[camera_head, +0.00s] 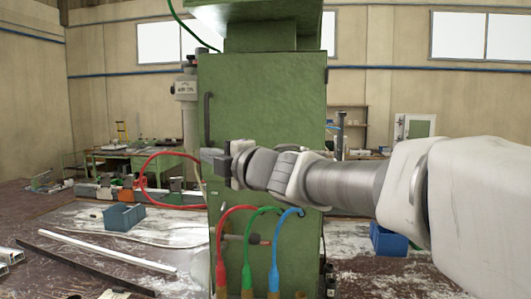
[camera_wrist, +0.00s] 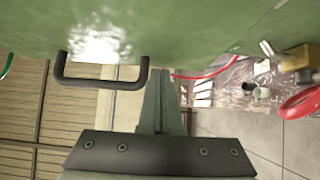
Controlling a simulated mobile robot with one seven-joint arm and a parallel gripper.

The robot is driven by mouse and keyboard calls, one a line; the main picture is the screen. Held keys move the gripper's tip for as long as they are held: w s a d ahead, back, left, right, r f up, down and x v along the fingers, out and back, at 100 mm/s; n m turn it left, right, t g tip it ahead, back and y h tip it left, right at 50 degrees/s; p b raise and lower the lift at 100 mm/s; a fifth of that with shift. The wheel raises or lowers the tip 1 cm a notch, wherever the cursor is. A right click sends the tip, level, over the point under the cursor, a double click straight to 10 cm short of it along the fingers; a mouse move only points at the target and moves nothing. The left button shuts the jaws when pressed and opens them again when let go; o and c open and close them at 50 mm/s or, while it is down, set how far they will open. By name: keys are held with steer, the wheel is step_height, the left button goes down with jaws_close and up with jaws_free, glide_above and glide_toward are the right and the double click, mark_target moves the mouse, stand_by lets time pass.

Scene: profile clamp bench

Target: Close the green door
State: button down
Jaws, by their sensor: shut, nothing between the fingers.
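The green door (camera_head: 265,95) is the upper front panel of a tall green machine cabinet, with a dark vertical handle (camera_head: 208,120) near its left edge. I cannot tell from these views how far the door stands from its frame. My gripper (camera_head: 213,160) is at the left edge of the cabinet, just below the handle, with its fingers pointing left. In the wrist view the door (camera_wrist: 190,30) fills the top and the black handle (camera_wrist: 100,82) lies left of my gripper's fingers (camera_wrist: 160,85). The fingers are together and empty, apart from the handle; their contact with the door is unclear.
Red, green and blue hoses (camera_head: 262,212) arch across the cabinet's lower front, below my gripper. A blue crate (camera_head: 388,241) stands at right, below my arm.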

steer(key=shift+w, duration=0.15)
steer(key=w+p, duration=0.1)
steer(key=w, duration=0.2)
steer(key=shift+a, duration=0.1)
stand_by(0.4)
steer(key=shift+s, duration=0.15)
